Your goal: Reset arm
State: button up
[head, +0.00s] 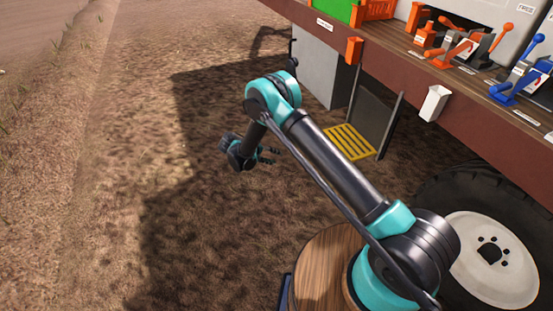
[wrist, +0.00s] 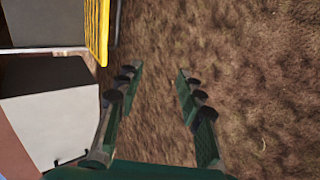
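My arm reaches out from a wooden round base at the bottom of the head view, bends at a teal elbow and hangs down over the soil. My gripper (head: 268,156) is at its end, with its fingers pointing right in the head view, toward the yellow grated step. In the wrist view my gripper (wrist: 158,92) shows two fingers spread apart with only bare soil between them. It is open and empty, and touches nothing that I can see.
A trailer with a brown deck edge (head: 400,75) runs along the upper right, bearing orange and blue levers (head: 515,80). Below it are a yellow grated step (head: 350,142), a grey box (head: 318,72) and a large wheel (head: 490,260). The yellow step also shows in the wrist view (wrist: 97,25). Open soil lies left.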

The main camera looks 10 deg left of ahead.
dwell(0.3)
jog(key=w+d+r+m+g+y, duration=0.1)
jog(key=w+d+r+g+y, duration=0.15)
jog(key=d+r, duration=1)
jog(key=s+d+r+m+y, duration=0.1)
jog(key=s+d+r, duration=0.1)
jog(key=d+r, duration=0.4)
jog(key=s+d+r+m+y, duration=0.1)
jog(key=s+d+r, duration=0.2)
jog(key=d+r, duration=0.35)
jog(key=s+d+m+y, duration=0.1)
jog(key=s+d, duration=0.4)
jog(key=s, duration=0.3)
jog(key=s+d+m+y, duration=0.1)
jog(key=s+d, duration=0.4)
jog(key=s, duration=0.3)
jog(key=s+d+r+m+y, duration=0.1)
jog(key=s+d+m+y, duration=0.1)
jog(key=s+d, duration=0.3)
jog(key=s, duration=0.4)
jog(key=shift+d, duration=0.4)
jog(key=shift+w+r+t, duration=0.1)
jog(key=shift+t, duration=0.15)
